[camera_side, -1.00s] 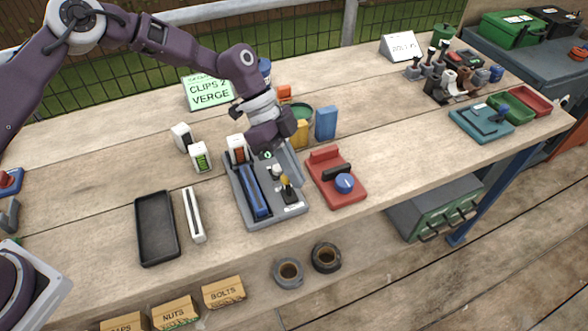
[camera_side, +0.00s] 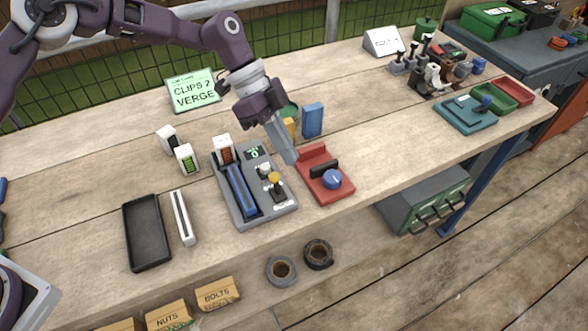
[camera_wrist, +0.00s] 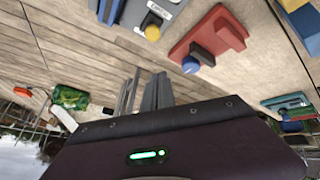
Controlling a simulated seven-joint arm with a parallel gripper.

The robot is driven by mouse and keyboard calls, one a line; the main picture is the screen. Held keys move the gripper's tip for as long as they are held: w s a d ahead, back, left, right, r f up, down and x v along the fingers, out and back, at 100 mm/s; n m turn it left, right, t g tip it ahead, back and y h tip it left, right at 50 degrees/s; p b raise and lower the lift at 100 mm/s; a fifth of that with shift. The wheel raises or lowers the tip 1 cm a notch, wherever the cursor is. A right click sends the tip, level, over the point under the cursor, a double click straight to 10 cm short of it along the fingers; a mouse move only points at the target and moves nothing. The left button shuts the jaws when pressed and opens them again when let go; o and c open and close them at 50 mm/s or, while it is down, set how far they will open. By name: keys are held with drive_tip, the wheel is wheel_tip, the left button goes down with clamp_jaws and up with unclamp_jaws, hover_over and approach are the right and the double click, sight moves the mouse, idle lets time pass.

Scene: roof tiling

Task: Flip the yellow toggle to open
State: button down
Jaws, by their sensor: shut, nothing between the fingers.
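The yellow toggle (camera_side: 274,177) is a yellow knob on a dark stem near the front right of a grey control panel (camera_side: 252,222). Its stem rises toward the back of the panel; I cannot tell which setting it is at. The knob also shows at the top of the wrist view (camera_wrist: 152,31), beside a label on the panel (camera_wrist: 163,7) too small to read surely. My gripper (camera_side: 292,161) is shut and empty, above and behind the toggle to its right, apart from it. Its grey fingers also show in the wrist view (camera_wrist: 150,92).
The panel carries a blue slider (camera_side: 240,190), a white knob (camera_side: 263,169) and a small lit display (camera_side: 254,152). Blue (camera_side: 313,120) and yellow blocks stand behind.

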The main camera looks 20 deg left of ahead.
drive_tip(key=shift+w+a+f+v, duration=0.15)
drive_tip(key=shift+v, duration=0.85)
drive_tip(key=shift+w+a+f+v, duration=0.1)
drive_tip(key=shift+a+v, duration=0.05)
drive_tip(key=shift+v, duration=0.85)
drive_tip(key=s+a+r+n+t+y, duration=0.2)
drive_tip(key=s+a+r+n+y, duration=0.15)
drive_tip(key=s+a+r, duration=0.35)
drive_tip(key=s+a+r+n+t+y, duration=0.2)
drive_tip(key=s+a+r+n, duration=0.25)
drive_tip(key=r, duration=0.45)
drive_tip(key=s+a+n+t, duration=0.2)
drive_tip(key=s+a+n, duration=0.2)
drive_tip(key=s, duration=0.5)
drive_tip(key=s+a+n+t, duration=0.2)
drive_tip(key=s+a+n, duration=0.3)
drive_tip(key=s, duration=0.5)
drive_tip(key=shift+a+r+n+y, duration=0.3)
drive_tip(key=shift+a+y, duration=0.15)
drive_tip(key=shift+a, duration=0.3)
